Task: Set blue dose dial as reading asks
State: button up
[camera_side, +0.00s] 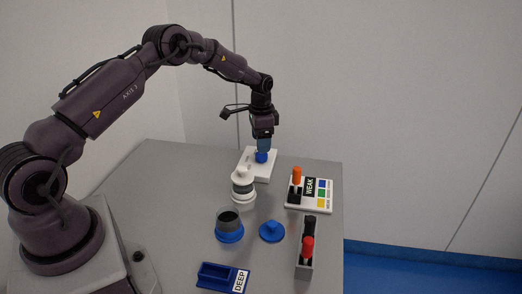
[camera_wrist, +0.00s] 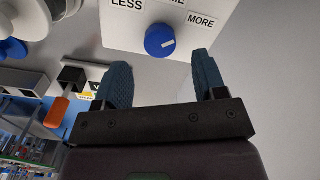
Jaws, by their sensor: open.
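The blue dose dial (camera_wrist: 160,41) is on a white panel (camera_wrist: 118,32). It has a short white mark on its right part, tilted up toward the MORE label (camera_wrist: 201,20); its exact setting is hard to tell. A LESS label (camera_wrist: 127,4) is at left, and a middle label is cut off, ending in "ME". In the side view the dial (camera_side: 261,158) sits under my gripper (camera_side: 263,148). My gripper is open, its blue fingers (camera_wrist: 163,66) spread on either side of the dial with gaps. A white board (camera_side: 310,207) reads WEAK beside blue, green and yellow squares.
Nearby are a white lidded canister (camera_side: 243,188), a dark-filled tub (camera_side: 229,219) on a blue base, a blue lid (camera_side: 271,232), a grey holder (camera_side: 304,264) with red and black handles, and a blue DEEP tray (camera_side: 216,275).

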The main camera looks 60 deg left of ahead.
notch_tip(320, 180, up, 8)
jog(key=shift+r, duration=0.2)
dwell(0.3)
jog(key=s+d+r+n+t, duration=0.1)
jog(key=s+d+r+t, duration=0.1)
jog(key=s+d+r, duration=0.4)
jog(key=s+d+r+n+t, duration=0.1)
jog(key=s+d+r, duration=0.5)
jog(key=s, duration=0.8)
jog(key=s+d+r+n+t, duration=0.2)
jog(key=s+d+r, duration=0.5)
jog(key=s, duration=0.4)
jog(key=shift+d+t, duration=0.2)
jog(key=shift+t, duration=0.1)
